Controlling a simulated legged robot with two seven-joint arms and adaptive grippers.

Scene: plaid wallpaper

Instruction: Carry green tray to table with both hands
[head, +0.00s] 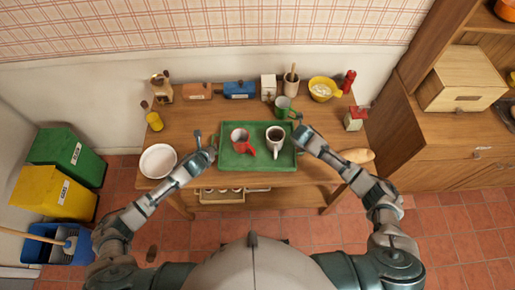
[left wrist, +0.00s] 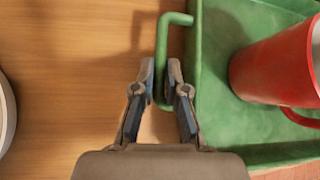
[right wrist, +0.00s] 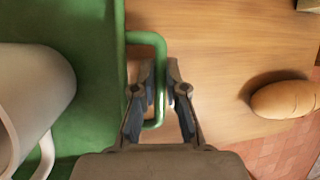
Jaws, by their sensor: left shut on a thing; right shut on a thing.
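The green tray (head: 235,161) is level over the front middle of the wooden table (head: 190,122); I cannot tell whether it touches the top. A red mug (head: 240,138) and a white mug (head: 275,135) with dark contents stand upright in it. My left gripper (head: 211,151) is shut on the tray's left handle, a green bar (left wrist: 163,45) in the left wrist view. My right gripper (head: 300,133) is shut on the right handle, which shows in the right wrist view (right wrist: 158,55). The fingertips partly hide both handles.
A white bowl (head: 158,161) sits left of the tray, and a bread loaf (head: 356,155) lies to its right. A green mug (head: 284,107), toasters, a yellow bowl (head: 322,89) and jars line the back. Bins (head: 54,192) stand left, a wooden cabinet (head: 455,140) right.

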